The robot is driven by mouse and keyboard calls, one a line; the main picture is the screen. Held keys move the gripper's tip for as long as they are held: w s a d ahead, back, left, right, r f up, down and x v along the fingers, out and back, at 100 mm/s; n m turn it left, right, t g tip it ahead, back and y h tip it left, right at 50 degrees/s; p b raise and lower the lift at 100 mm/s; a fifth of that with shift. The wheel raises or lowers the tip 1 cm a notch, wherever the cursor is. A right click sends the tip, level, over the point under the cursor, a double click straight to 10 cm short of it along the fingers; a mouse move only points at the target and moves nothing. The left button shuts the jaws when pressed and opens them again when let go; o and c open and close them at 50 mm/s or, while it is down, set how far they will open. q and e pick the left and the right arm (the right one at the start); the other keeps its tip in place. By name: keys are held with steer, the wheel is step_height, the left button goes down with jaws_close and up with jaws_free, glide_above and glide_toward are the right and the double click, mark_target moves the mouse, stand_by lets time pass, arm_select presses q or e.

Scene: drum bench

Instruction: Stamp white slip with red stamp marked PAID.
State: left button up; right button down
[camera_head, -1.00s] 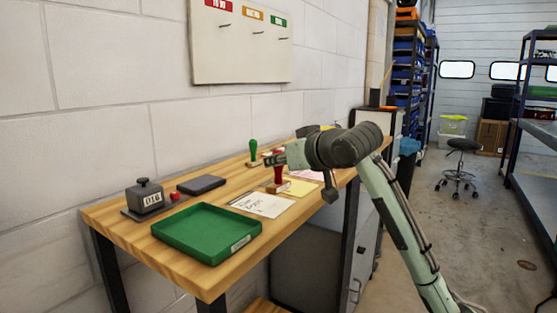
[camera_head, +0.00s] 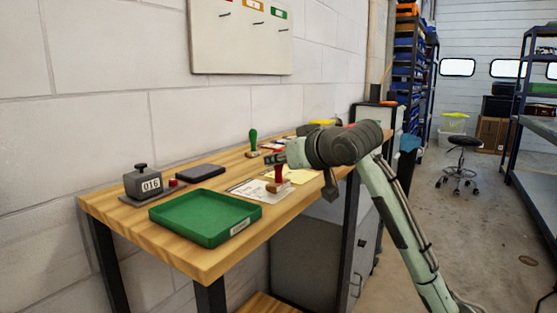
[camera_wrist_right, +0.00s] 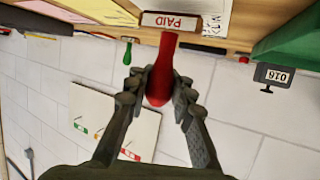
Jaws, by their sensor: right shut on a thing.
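My right gripper (camera_head: 280,160) is shut on the red handle of the PAID stamp (camera_head: 278,177). In the right wrist view, the fingers (camera_wrist_right: 159,92) close around the red handle (camera_wrist_right: 163,72), and the wooden base (camera_wrist_right: 170,21) shows the word PAID. The white slip (camera_head: 246,189) lies on the bench between the green tray and the yellow paper. In the head view, the stamp's base overlaps the slip's right part and hides some of it. I cannot tell whether the base touches the slip. My left gripper is not in view.
A green tray (camera_head: 205,233) sits at the bench's front. A numbering block marked 016 (camera_head: 144,184) and a dark pad (camera_head: 200,173) stand behind it. A green-handled stamp (camera_head: 253,143) stands farther along. Yellow paper (camera_head: 301,176) lies right of the slip.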

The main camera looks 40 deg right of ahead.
steer(key=shift+f, duration=0.75)
stand_by(1.4)
steer(key=shift+r, duration=0.1)
steer(key=shift+r+p, duration=0.6)
step_height(320, 180, up, 3)
steer(key=p, duration=0.3)
steer(key=shift+f, duration=0.15)
steer(key=shift+r+p, duration=0.6)
steer(key=shift+r, duration=0.55)
